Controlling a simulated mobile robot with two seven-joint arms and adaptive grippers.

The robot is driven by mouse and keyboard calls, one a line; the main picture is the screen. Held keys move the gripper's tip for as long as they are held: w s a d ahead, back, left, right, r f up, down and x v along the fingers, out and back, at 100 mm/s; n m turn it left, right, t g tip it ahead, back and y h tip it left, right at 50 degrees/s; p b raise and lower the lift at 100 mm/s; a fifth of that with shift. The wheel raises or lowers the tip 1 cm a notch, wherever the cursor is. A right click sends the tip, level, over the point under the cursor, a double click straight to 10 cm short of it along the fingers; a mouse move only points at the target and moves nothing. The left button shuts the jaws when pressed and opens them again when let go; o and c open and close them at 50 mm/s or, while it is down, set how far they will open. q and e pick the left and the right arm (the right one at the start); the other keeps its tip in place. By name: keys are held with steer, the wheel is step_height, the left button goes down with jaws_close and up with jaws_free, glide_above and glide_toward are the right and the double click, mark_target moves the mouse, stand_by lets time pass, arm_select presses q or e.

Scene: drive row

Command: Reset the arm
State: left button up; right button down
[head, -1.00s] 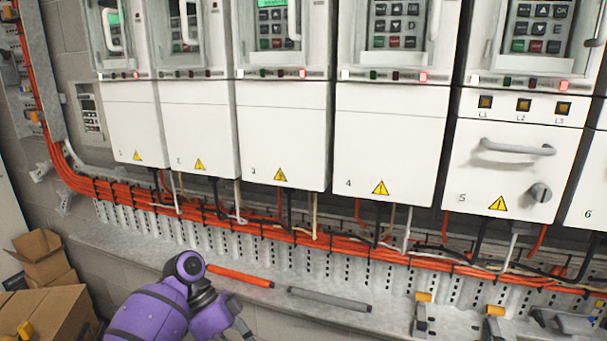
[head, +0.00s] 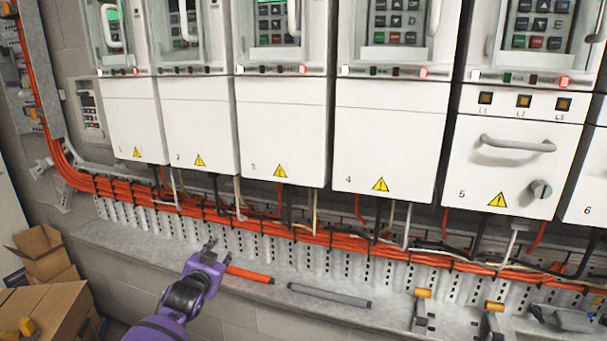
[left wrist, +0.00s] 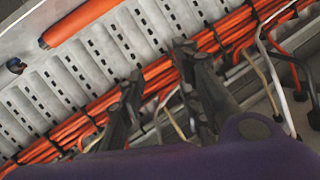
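My left arm is purple and black and comes in from the bottom left of the head view. Its left gripper (head: 216,250) is over the grey ledge (head: 130,240), just left of an orange rod (head: 249,274). In the left wrist view the two dark fingers (left wrist: 158,64) are spread apart with nothing between them, in front of the slotted grey duct and orange cables. The orange rod also shows in the left wrist view (left wrist: 78,22), apart from the fingers. My right gripper is not in view.
White drive cabinets (head: 285,130) stand in a row above orange cables (head: 330,238). A grey rod (head: 330,296) lies on the ledge, with clamp-like parts (head: 422,310) at right. Cardboard boxes (head: 45,310) stand at bottom left.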

arm_select(q)
steer(key=s+d+f+n+g, duration=0.1)
steer(key=s+d+f+g, duration=0.2)
steer(key=s+f, duration=1.8)
steer(key=s+d+f+n+g, duration=0.1)
steer(key=s+f, duration=0.2)
steer(key=s, duration=1.1)
steer(key=s+d+f+n+g, duration=0.1)
steer(key=s+f+n+g, duration=0.1)
steer(key=s, duration=1.3)
steer(key=shift+s+d+f, duration=0.2)
steer(key=shift+d+f, duration=0.05)
steer(key=shift+f, duration=0.6)
